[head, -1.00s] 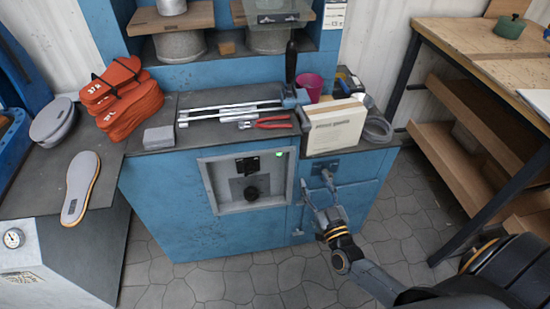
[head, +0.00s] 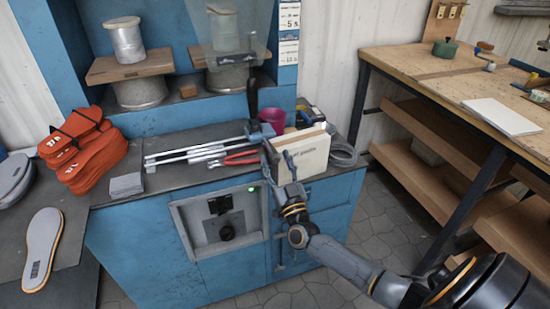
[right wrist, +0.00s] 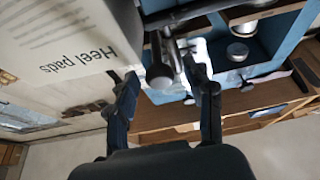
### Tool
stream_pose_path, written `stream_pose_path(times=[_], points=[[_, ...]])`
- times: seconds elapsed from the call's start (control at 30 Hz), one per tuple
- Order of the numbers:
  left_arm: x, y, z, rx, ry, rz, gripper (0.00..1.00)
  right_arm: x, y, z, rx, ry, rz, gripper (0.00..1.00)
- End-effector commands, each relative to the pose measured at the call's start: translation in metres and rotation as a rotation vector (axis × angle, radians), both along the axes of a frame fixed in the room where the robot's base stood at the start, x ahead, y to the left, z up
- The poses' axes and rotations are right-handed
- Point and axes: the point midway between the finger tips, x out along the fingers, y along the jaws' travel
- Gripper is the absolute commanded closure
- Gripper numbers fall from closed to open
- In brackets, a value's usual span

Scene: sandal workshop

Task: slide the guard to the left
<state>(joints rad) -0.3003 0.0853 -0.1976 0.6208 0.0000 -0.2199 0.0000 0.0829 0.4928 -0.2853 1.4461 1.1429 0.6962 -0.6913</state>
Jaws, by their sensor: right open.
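The guard (head: 228,35) looks like a clear panel with a dark strip along its lower edge. In the head view it hangs in front of the right-hand spool-like cylinder (head: 230,79) at the back of the blue machine. My right gripper (head: 278,163) is lower and nearer, at the counter's front edge, beside the heel pads box (head: 304,153) and apart from the guard. In the right wrist view its fingers (right wrist: 165,95) are spread, with a grey metal rod end (right wrist: 161,72) showing between or beyond them. I cannot tell whether they touch it. My left gripper is out of view.
A black upright handle (head: 253,92) and metal rods (head: 200,150) are on the counter, with red-handled pliers (head: 241,158) and a pink cup (head: 272,120) nearby. Orange soles (head: 82,147) lie at left. A wooden bench (head: 440,75) stands at right.

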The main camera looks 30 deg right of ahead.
Motion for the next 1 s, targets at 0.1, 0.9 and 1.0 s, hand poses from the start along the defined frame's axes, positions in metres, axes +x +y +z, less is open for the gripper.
stream_pose_path(times=[0.1,0.9,1.0], points=[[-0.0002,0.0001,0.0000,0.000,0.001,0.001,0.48,0.0087,-0.0020,0.0038,-0.001,0.000,0.001,0.48],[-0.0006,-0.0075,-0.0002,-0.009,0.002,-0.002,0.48,0.0113,-0.0025,0.0046,0.000,0.001,0.001,1.00],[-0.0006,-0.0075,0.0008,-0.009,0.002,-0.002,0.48,0.0118,-0.0002,0.0049,0.001,0.001,0.000,1.00]])
